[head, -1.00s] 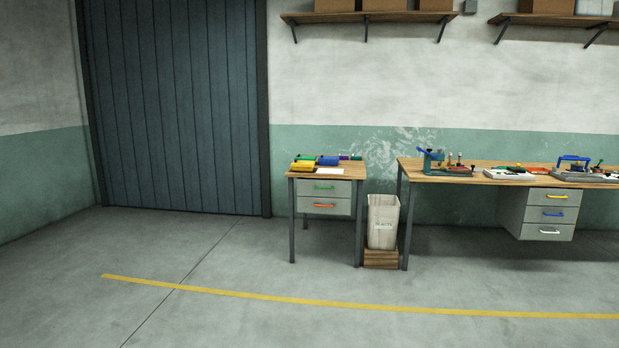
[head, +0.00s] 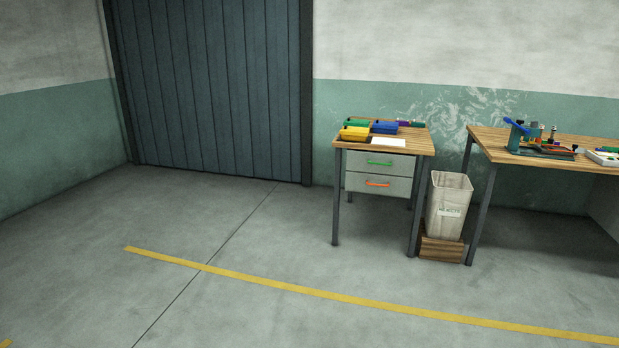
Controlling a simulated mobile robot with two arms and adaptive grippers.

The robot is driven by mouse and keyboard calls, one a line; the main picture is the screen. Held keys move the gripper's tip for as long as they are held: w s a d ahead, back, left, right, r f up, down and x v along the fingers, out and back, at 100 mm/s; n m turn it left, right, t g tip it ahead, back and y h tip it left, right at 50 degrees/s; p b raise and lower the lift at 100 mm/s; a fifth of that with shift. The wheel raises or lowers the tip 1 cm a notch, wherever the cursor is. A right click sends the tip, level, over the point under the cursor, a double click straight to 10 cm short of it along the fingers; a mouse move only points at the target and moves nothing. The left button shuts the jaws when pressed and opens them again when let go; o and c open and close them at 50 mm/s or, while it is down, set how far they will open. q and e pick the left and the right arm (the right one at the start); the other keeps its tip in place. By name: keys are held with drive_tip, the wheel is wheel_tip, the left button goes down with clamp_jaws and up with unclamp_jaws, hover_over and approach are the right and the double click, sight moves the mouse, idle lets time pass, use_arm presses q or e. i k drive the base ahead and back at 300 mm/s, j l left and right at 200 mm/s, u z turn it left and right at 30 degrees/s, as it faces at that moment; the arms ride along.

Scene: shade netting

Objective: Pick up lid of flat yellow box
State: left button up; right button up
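A yellow box (head: 354,134) sits on the top of the small wooden table (head: 347,143), near its front left edge. It is small in the head view, and I cannot tell its lid from its body or whether it is the flat box. Neither of my grippers is in the head view.
Blue (head: 385,128) and green (head: 357,125) boxes and a white sheet (head: 390,141) share the small table. A reject bin (head: 449,205) stands on a wooden block (head: 441,249) between it and the longer workbench (head: 487,144). The floor (head: 240,245) ahead is clear, with a yellow line (head: 300,289).

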sight(346, 130)
drive_tip(key=i, duration=2.7)
